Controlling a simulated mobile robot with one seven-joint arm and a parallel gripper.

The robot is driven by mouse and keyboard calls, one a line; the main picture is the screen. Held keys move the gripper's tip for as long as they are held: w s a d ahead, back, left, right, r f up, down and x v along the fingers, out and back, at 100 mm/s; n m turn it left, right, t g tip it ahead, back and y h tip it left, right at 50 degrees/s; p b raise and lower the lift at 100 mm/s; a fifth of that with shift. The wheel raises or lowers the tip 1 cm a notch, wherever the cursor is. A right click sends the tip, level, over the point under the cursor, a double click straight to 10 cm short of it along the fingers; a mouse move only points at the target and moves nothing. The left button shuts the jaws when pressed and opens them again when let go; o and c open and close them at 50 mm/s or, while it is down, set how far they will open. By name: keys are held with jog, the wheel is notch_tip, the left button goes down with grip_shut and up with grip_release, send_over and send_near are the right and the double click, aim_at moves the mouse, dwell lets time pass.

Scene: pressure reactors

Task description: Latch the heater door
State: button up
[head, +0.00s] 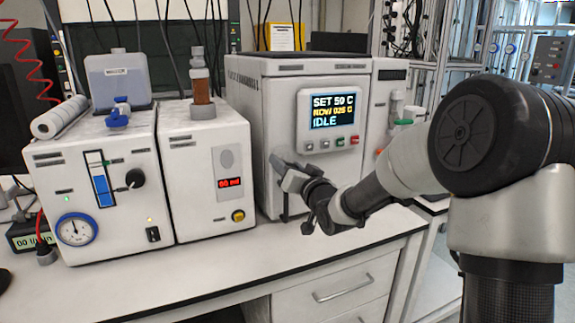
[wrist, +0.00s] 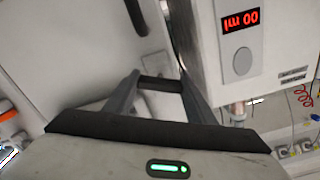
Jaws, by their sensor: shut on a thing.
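The heater (head: 300,85) is a white box in the head view, with a display reading SET 50 C, NOW 025 C, IDLE. Its door (head: 330,175) is the front face; it looks closed or nearly so, but I cannot tell if it is latched. My gripper (head: 280,164) is at the left part of the door, below the display. In the wrist view my gripper (wrist: 160,88) has its fingers on either side of a short dark piece (wrist: 161,84), which seems to be the door's handle or latch. A dark bar (wrist: 137,16) also shows on the white face beyond. My gripper hides part of the door's left side.
A white unit (head: 205,165) with a red 00 ml display stands close left of the heater. Farther left is a unit with a gauge (head: 76,229). The bench front (head: 200,285) is clear. A drawer handle (head: 342,288) is below.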

jog(key=m+p, duration=0.2)
jog(key=m, duration=0.4)
jog(key=shift+m, duration=0.3)
jog(key=m+p, duration=0.2)
jog(key=m, duration=0.4)
jog(key=shift+p, duration=0.4)
jog(key=o, duration=1)
jog(key=shift+o, duration=0.2)
jog(key=p+v, duration=0.2)
jog(key=v, duration=1.5)
jog(key=shift+s, duration=0.2)
